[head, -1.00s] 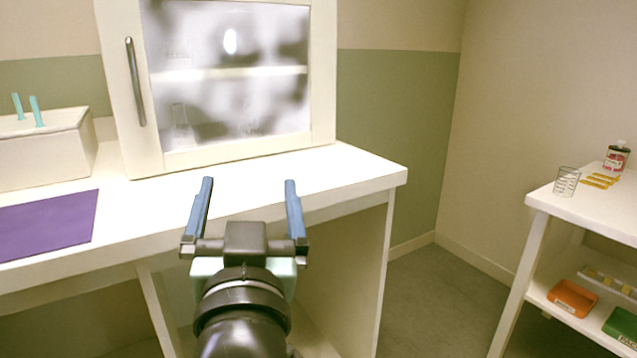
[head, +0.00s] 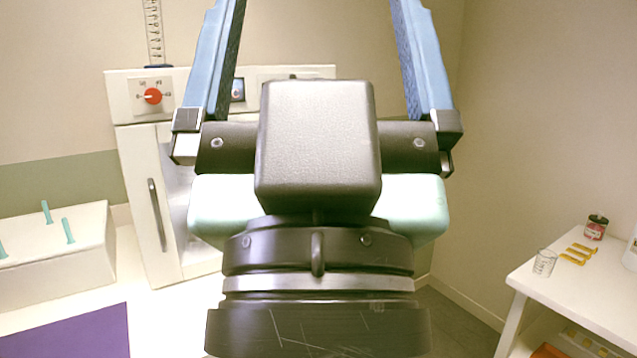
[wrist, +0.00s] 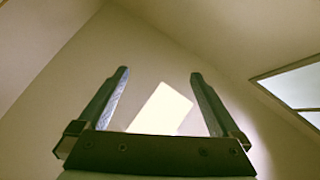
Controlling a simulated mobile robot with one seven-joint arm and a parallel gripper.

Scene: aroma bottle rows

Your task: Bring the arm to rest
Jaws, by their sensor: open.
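My gripper (head: 318,20) is raised close to the head camera and fills the middle of the head view. Its two blue fingers stand wide apart and point up, with their tips cut off by the top edge. In the wrist view the gripper (wrist: 160,74) is open, with nothing between the fingers. That view looks up at bare walls and the ceiling. The gripper touches nothing that I can see.
My gripper hides much of the white cabinet (head: 140,170) with a red knob (head: 152,96). Left are a white box (head: 50,262) with teal pegs and a purple mat (head: 70,330). A side table (head: 530,283) at right holds a beaker (head: 544,263) and a bottle (head: 595,227).

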